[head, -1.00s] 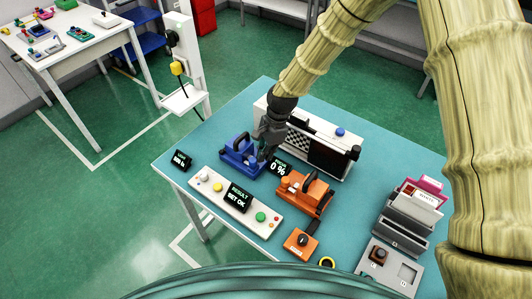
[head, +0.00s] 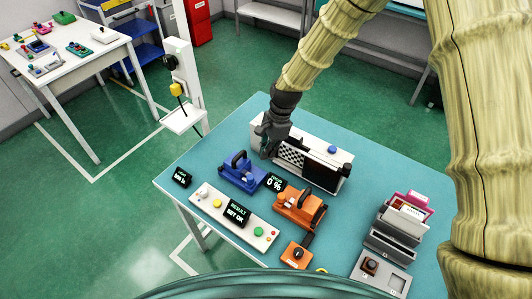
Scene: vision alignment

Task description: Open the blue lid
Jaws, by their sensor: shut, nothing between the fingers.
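The blue lid (head: 243,173) is a blue block with a dark arched handle, on the left part of the teal table (head: 375,170). It looks closed. My gripper (head: 265,152) is dark, shut and empty. It is up and to the right of the blue lid in the picture, in front of the left end of the white box with the checkered panel, apart from the blue handle. The fingertips are small and partly hard to make out.
An orange block with a handle (head: 299,204) sits right of the blue one, with a 0 % display (head: 275,182) between. A button panel (head: 233,216) lies in front. The white box (head: 312,152) stands behind. A grey rack (head: 396,236) is at right.

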